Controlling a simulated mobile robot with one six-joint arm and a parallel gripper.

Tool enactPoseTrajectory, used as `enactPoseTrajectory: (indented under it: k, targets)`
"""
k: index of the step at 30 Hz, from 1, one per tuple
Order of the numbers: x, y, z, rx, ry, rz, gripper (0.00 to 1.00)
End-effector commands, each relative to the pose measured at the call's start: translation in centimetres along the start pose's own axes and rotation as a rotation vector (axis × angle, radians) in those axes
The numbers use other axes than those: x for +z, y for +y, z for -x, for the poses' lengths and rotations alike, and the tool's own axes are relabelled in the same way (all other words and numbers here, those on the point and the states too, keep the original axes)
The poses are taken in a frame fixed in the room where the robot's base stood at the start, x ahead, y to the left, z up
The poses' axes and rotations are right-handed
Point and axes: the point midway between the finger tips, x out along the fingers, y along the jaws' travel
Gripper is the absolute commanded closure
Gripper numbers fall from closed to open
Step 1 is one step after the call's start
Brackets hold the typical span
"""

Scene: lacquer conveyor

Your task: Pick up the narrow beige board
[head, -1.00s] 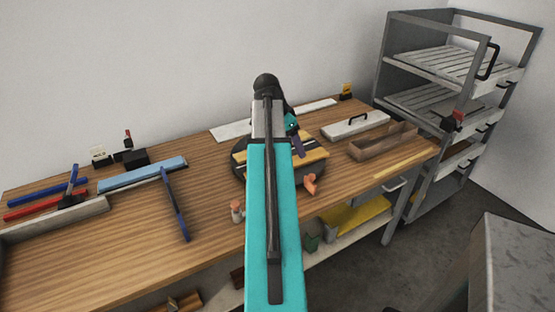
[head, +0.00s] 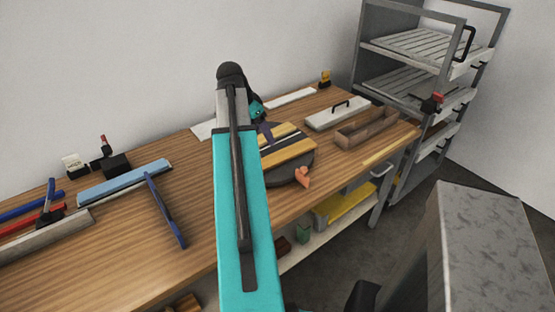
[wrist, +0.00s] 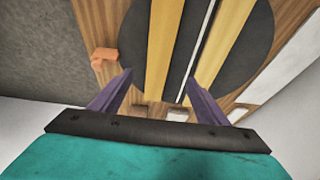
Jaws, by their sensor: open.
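Two narrow beige-yellow boards lie side by side on a round dark disc (head: 305,168) on the bench, the front one (head: 288,153) and the back one (head: 281,133). In the wrist view they show as a left board (wrist: 162,45) and a right board (wrist: 213,40), with a dark gap and a thin pale strip between them. A thin pale-yellow strip (head: 390,149) also lies at the bench's right front edge. I cannot tell which one is meant. My gripper (wrist: 159,77) is open and empty, its purple fingers apart over the disc. In the head view my arm partly hides the disc.
An orange piece (head: 303,177) sits at the disc's front edge. A wooden box (head: 375,132) and a pale lidded tray (head: 337,115) stand to the right. A grey rack (head: 407,95) is beyond, and a grey block (head: 480,240) stands front right.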

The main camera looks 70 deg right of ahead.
Motion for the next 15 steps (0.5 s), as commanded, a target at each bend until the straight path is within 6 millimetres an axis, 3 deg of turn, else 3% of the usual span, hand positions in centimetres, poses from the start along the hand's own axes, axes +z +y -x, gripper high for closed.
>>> enactPoseTrajectory:
  k: [15]
  targets:
    - [-0.3,0.2,-5.0,0.004,-0.001,-0.005,0.31]
